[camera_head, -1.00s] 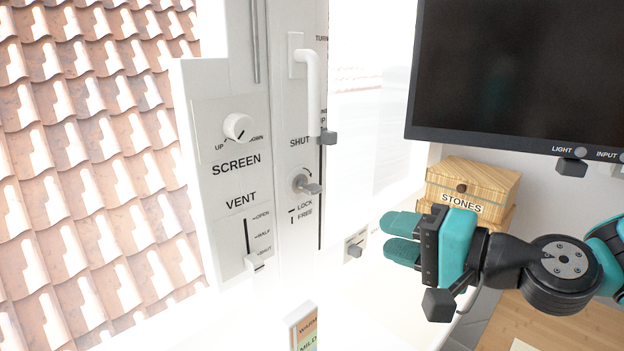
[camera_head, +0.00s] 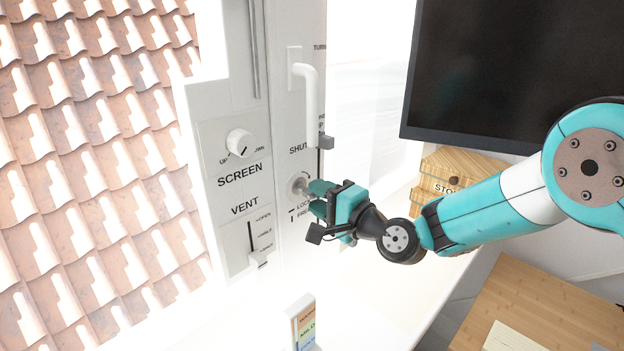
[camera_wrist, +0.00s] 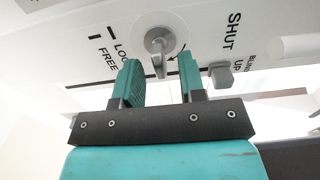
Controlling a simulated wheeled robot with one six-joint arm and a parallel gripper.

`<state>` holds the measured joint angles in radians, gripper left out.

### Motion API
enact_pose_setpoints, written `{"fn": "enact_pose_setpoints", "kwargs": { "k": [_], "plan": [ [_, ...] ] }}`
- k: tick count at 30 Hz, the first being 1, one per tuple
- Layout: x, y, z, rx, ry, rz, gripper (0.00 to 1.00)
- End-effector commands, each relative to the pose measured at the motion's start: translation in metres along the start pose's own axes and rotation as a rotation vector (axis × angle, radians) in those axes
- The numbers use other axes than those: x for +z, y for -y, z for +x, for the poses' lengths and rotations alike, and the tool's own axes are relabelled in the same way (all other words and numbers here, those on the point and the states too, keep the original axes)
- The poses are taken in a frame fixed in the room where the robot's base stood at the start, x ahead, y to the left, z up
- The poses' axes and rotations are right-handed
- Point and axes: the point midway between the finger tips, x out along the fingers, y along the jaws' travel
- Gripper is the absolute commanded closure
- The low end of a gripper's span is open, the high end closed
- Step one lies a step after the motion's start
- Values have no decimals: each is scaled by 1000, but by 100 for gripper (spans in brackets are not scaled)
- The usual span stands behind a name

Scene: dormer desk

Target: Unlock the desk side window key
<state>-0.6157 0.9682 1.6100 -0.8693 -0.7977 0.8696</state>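The window key (camera_wrist: 159,45) is a small grey lever on a round lock plate, beside the printed words LOCK and FREE. In the head view the round lock plate (camera_head: 297,184) shows just left of my fingertips, and the key's lever is mostly hidden by them. My gripper (camera_head: 318,199) is at the window frame, pointing at the lock. In the wrist view my gripper (camera_wrist: 160,80) is open, with its teal fingers apart and the key's lever between or just beyond their tips. Contact with the key cannot be told.
A white window handle (camera_head: 310,95) hangs above the lock. The blind's grey knob (camera_wrist: 221,75) is close beside one finger. The SCREEN knob (camera_head: 240,143) and VENT slider (camera_head: 258,258) are to the left. A monitor (camera_head: 500,80) and wooden STONES box (camera_head: 440,172) stand right.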

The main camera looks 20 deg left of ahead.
Motion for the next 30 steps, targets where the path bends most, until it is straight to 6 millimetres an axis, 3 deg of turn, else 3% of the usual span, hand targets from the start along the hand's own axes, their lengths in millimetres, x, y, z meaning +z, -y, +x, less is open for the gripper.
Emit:
{"fn": "enact_pose_setpoints", "kwargs": {
  "k": [6, 16, 17, 21, 22, 30],
  "plan": [
    [0, 1, 22, 1, 1, -2, 63],
    [0, -1, 25, 1, 0, 0, 63],
    [0, -1, 25, 1, 0, 0, 65],
    [0, -1, 25, 1, 0, 0, 97],
    [0, -1, 25, 1, 0, 0, 100],
    [-1, -2, 25, 1, 0, -12, 100]
  ]
}}
